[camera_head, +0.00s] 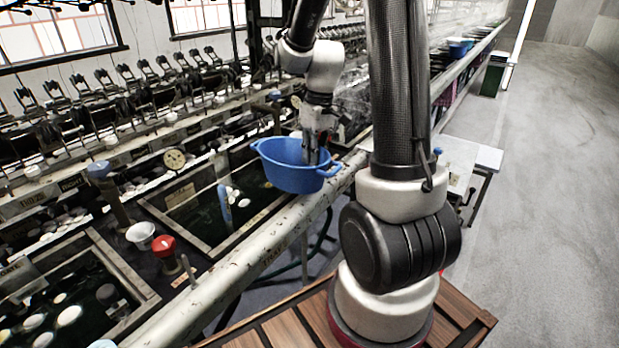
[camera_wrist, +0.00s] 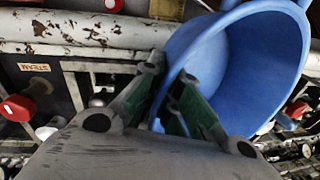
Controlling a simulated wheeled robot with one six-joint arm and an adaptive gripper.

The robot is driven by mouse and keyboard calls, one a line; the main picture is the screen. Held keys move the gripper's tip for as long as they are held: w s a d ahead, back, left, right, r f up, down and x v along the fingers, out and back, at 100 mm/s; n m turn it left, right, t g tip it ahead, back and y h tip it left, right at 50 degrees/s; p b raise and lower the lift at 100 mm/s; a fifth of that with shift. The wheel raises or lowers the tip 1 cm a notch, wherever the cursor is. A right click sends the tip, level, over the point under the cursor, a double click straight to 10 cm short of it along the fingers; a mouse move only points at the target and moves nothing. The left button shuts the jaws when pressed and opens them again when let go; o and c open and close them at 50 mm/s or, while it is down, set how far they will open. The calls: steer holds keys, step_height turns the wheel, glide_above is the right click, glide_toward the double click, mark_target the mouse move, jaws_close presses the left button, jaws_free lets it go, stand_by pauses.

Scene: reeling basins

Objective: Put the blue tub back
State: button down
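The blue tub (camera_head: 290,178), oval with two end handles, is at the middle of the head view, over the near edge of the basin row. My gripper (camera_head: 312,160) is at the tub's right part, fingers pointing down. In the wrist view the tub (camera_wrist: 245,65) fills the upper right, and its rim runs between the green-padded fingers of my gripper (camera_wrist: 168,103), which is shut on the wall. The tub looks held above the front pipe; I cannot tell if it touches anything. The fingertips are partly hidden.
A worn white pipe (camera_head: 240,255) runs along the front of the basins. Dark water basins with white cocoons lie left. A red-topped valve (camera_head: 163,246) and a white cup (camera_head: 141,235) stand near. A white table (camera_head: 470,155) is at right. The grey floor (camera_head: 560,180) is clear.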

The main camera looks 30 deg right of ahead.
steer(key=shift+f, duration=2.45)
steer(key=shift+f, duration=0.15)
steer(key=shift+f, duration=0.1)
steer(key=c, duration=1.6)
jaws_free()
steer(key=shift+c, duration=0.2)
step_height(320, 180, up, 13)
steer(key=d, duration=0.1)
steer(key=s+a+r+m+t, duration=0.1)
steer(key=s+r, duration=0.3)
steer(key=s, duration=0.4)
steer(key=s+a+r+m+t+h, duration=0.1)
steer(key=s+a+r+t, duration=0.2)
steer(key=s, duration=0.6)
steer(key=shift+a+r+m+t+h, duration=0.3)
steer(key=shift+a+r+m, duration=0.1)
steer(key=shift+a, duration=0.05)
